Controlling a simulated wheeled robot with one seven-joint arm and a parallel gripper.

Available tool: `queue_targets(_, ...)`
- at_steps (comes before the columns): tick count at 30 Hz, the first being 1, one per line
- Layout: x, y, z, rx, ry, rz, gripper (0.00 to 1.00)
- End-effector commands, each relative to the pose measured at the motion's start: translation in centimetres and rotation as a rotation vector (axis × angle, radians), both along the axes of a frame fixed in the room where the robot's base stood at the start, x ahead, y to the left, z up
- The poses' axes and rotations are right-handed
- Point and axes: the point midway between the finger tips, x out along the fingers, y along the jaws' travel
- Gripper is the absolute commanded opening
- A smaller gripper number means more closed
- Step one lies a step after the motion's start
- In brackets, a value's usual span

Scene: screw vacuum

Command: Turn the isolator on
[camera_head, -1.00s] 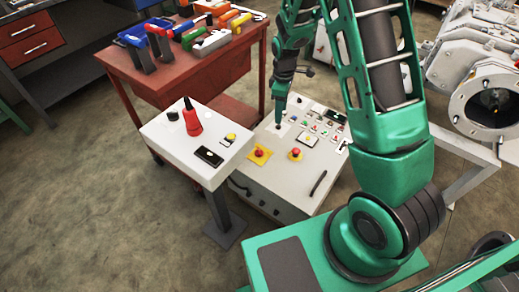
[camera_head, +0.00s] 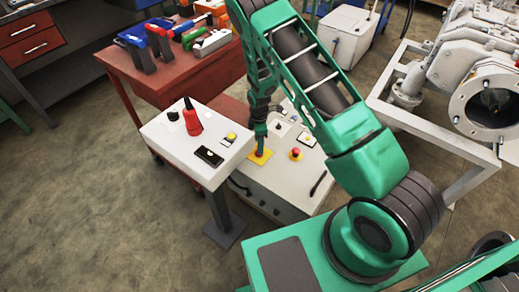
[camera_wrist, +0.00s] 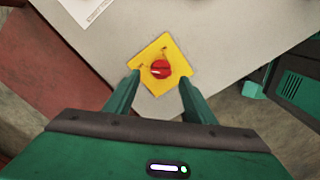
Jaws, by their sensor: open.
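The isolator is a red rotary knob (camera_wrist: 161,69) on a yellow square plate (camera_wrist: 178,52), set on the top of a grey-white control panel (camera_wrist: 222,30). In the wrist view my gripper (camera_wrist: 158,82) is open, with its two green fingers on either side of the lower part of the yellow plate. The red knob lies between and just beyond the fingertips, and I cannot tell the height gap. In the head view my gripper (camera_head: 260,146) points down over the yellow plate (camera_head: 259,158) and hides most of the knob.
A white box with a red plug (camera_head: 192,118) stands close on the left. A red table with tools (camera_head: 150,78) is behind. Grey machinery (camera_head: 450,90) stands right.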

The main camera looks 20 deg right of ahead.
Motion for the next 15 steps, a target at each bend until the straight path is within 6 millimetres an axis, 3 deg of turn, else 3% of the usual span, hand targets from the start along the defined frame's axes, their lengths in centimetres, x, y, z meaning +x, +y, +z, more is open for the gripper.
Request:
queue_targets(6, -0.1, 0.0, -3.3, -0.001, 0.002, -0.001, 0.50)
queue_targets(15, 0.0, 0.0, -4.8, 0.001, -0.001, -0.002, 0.50)
